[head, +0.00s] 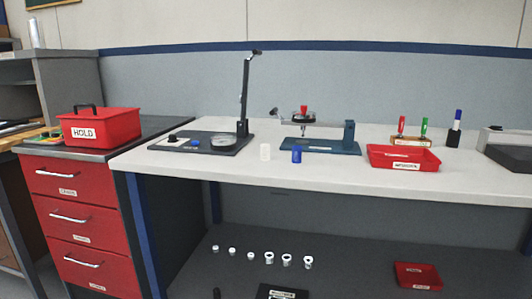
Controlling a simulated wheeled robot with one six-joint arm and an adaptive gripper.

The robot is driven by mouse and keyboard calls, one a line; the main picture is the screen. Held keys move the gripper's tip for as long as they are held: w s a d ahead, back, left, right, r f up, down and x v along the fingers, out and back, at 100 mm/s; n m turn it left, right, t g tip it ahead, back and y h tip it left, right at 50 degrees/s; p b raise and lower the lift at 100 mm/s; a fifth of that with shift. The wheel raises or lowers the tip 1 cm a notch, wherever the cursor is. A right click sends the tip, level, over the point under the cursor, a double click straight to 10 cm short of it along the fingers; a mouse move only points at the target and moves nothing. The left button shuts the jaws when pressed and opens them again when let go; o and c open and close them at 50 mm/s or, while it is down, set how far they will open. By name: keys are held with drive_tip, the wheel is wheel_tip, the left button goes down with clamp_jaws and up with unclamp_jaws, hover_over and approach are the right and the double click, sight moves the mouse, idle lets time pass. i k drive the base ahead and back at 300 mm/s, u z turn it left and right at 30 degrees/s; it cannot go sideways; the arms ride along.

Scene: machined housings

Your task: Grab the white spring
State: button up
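A small white cylindrical piece (265,152), which looks like the white spring, stands upright near the front edge of the pale worktop (350,178). It is too small to make out any coils. A blue cylinder (297,156) of similar size stands just to its right, a small gap apart. Nothing covers the white piece from the front. My gripper is not in view.
A dark fixture with a tall post (244,100) stands behind left, and a blue-based fixture (320,146) behind right. A red tray (404,157) sits further right. A red HOLD box (101,128) is at left. Several white parts (268,257) stand on the lower shelf.

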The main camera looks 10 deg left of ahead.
sight(265, 155)
drive_tip(key=z, duration=3.4)
drive_tip(key=k, duration=2.55)
drive_tip(key=u, duration=1.15)
